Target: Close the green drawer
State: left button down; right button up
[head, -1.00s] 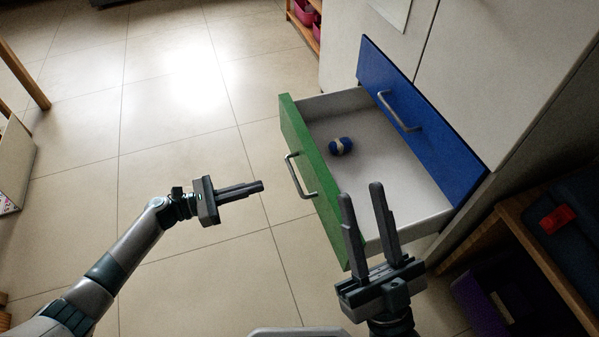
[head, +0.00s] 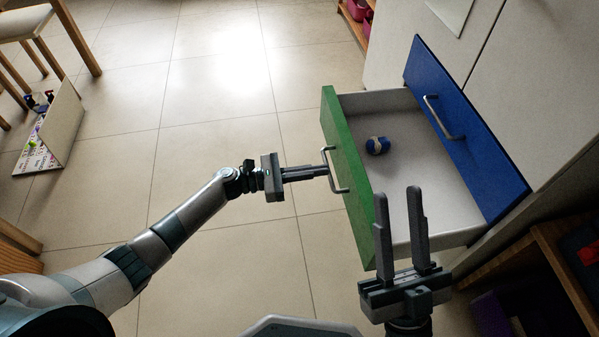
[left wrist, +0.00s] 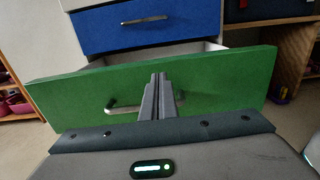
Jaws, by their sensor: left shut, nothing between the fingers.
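The green drawer (head: 347,165) stands pulled out below the blue drawer (head: 466,140), which is shut. Its metal handle (head: 333,170) is on the green front. My left gripper (head: 327,171) is shut and empty, with its fingertips at the handle; I cannot tell whether they touch it. In the left wrist view the shut fingers (left wrist: 160,80) point at the green front (left wrist: 215,87), over the middle of the handle (left wrist: 125,105), hiding part of it. My right gripper (head: 416,190) is open and empty, in front of the drawer's near side in the head view.
A wooden shelf (head: 560,260) stands at the lower right. A chair (head: 50,40) is at the far left.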

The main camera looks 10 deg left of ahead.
aim_at(348, 167)
pick_arm(q)
jog(key=x, duration=0.5)
jog(key=shift+d, duration=0.1)
pick_arm(e)
jog(key=shift+w+d+r, duration=0.1)
jog(key=shift+r, duration=0.2)
